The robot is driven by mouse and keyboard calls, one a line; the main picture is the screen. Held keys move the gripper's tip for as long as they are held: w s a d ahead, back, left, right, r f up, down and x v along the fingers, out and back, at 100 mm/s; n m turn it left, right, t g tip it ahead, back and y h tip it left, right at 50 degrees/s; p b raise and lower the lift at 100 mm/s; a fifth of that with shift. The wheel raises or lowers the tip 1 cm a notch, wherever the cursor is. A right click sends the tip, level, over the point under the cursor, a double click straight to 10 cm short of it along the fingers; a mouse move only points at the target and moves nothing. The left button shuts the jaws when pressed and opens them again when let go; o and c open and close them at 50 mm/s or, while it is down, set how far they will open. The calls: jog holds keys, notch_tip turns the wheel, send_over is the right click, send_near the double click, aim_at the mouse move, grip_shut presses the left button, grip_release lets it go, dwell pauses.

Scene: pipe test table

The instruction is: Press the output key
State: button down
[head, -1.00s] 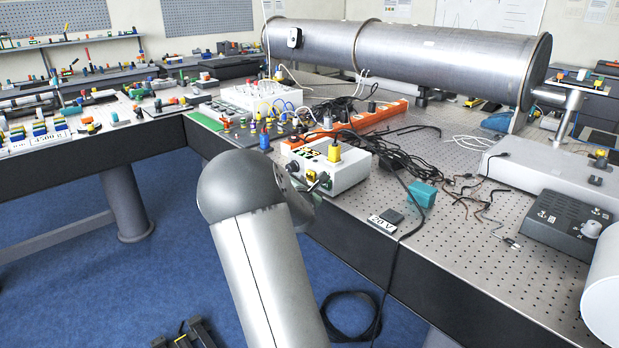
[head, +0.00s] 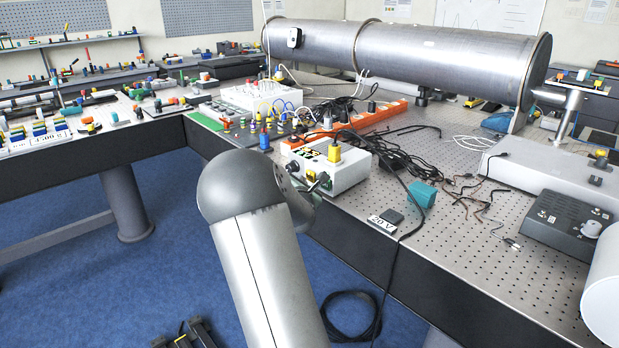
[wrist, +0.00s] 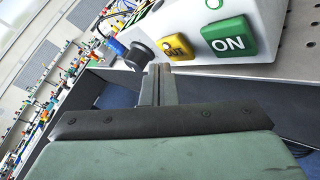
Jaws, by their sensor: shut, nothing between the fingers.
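The output key is a yellow square button marked "OUT" (wrist: 178,46) on the front of a white box, upper middle in the wrist view. A green "ON" key (wrist: 229,42) sits to its right and a black round knob (wrist: 139,56) to its left. The white box (head: 345,176) stands near the table's front edge in the head view. My gripper (wrist: 158,70) is shut and empty. Its fingertips lie just below and left of the yellow key in the wrist view; I cannot tell whether they touch it.
An orange power strip (head: 385,117) and tangled black cables (head: 400,160) lie behind the box. A large metal cylinder (head: 450,60) spans the back. Perforated tabletop (head: 465,250) is clear at front right.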

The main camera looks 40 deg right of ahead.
dwell(0.4)
jog(key=shift+d+b, duration=0.3)
jog(key=shift+d, duration=0.15)
jog(key=shift+d, duration=0.4)
dwell(0.8)
jog(key=shift+a+b, duration=0.1)
jog(key=shift+b, duration=0.25)
jog(key=shift+a, duration=0.7)
jog(key=a, duration=0.5)
jog(key=shift+s, duration=0.15)
dwell(0.5)
